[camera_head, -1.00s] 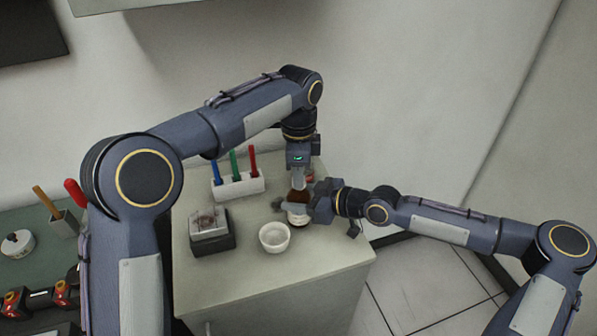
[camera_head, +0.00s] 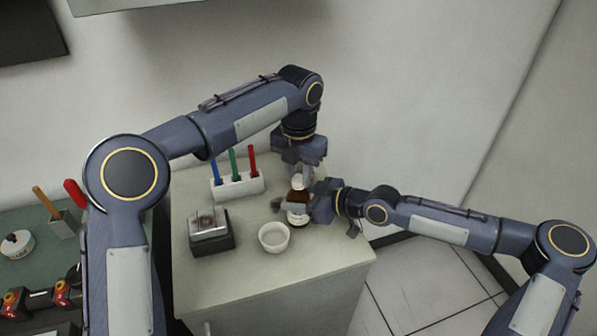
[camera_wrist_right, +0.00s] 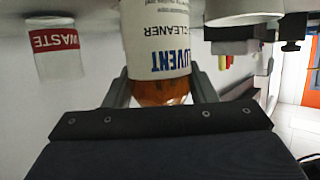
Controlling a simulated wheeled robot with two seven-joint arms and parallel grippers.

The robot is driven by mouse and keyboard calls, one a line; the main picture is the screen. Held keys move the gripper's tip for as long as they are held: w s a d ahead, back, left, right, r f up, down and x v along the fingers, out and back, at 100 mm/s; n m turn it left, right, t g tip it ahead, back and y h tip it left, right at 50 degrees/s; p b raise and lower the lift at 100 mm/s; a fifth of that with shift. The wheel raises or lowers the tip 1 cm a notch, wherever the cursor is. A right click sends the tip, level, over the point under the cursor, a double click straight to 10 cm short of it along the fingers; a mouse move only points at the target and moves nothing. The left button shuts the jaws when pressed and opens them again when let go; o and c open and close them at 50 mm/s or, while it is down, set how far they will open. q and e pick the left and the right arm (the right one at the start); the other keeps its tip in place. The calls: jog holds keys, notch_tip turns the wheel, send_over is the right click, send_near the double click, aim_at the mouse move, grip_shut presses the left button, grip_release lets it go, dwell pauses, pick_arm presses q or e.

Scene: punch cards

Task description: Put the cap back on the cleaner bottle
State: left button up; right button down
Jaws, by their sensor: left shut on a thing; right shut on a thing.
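The cleaner bottle (camera_head: 297,205) is amber with a white label and stands upright near the back right of the cabinet top. Its label reads upside down in the right wrist view (camera_wrist_right: 165,35). My right gripper (camera_head: 290,207) is shut on the bottle from the right side; its two fingers flank the amber part in the right wrist view (camera_wrist_right: 161,92). My left gripper (camera_head: 299,170) points down over the bottle and is shut on the white cap (camera_head: 298,183). The cap is at the bottle's top; I cannot tell whether it is seated.
A white bowl (camera_head: 273,246) and a grey box with a clear lid (camera_head: 208,228) sit in front. A white holder (camera_head: 238,187) with blue, green and red pens stands behind left. A container labelled WASTE (camera_wrist_right: 58,58) shows in the right wrist view. The cabinet top's front (camera_head: 285,280) is clear.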

pick_arm(q)
jog(key=o, duration=0.9)
jog(key=shift+o, duration=0.2)
jog(key=shift+r, duration=2.3)
jog(key=shift+c, duration=0.4)
